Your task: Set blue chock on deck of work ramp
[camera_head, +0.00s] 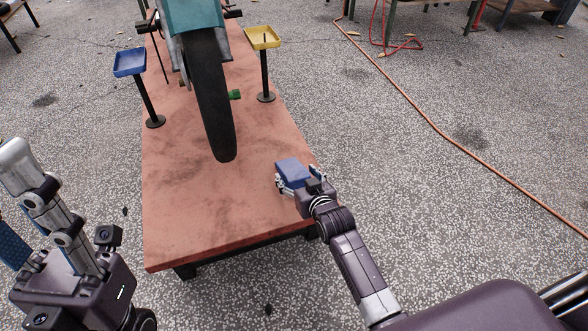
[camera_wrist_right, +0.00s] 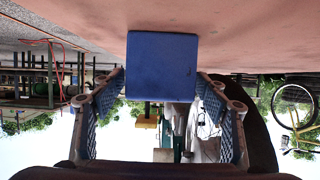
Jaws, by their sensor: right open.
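The blue chock (camera_head: 292,171) sits on the reddish deck of the work ramp (camera_head: 205,215), near its right edge. My right gripper (camera_head: 299,179) is open, with its fingers on either side of the chock. In the right wrist view, which looks upside down, the chock (camera_wrist_right: 162,66) rests against the deck (camera_wrist_right: 250,22) between the blue-padded fingers of the right gripper (camera_wrist_right: 165,95). Whether the fingers touch it is unclear. My left gripper (camera_head: 40,215) is at the lower left, off the ramp, cut by the picture edge; its jaw opening is not clear.
A motorcycle wheel (camera_head: 212,95) stands on the ramp left of the chock. A blue tray on a post (camera_head: 130,62) and a yellow tray on a post (camera_head: 263,38) flank it. A small green block (camera_head: 235,95) lies behind. An orange hose (camera_head: 430,125) crosses the floor.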

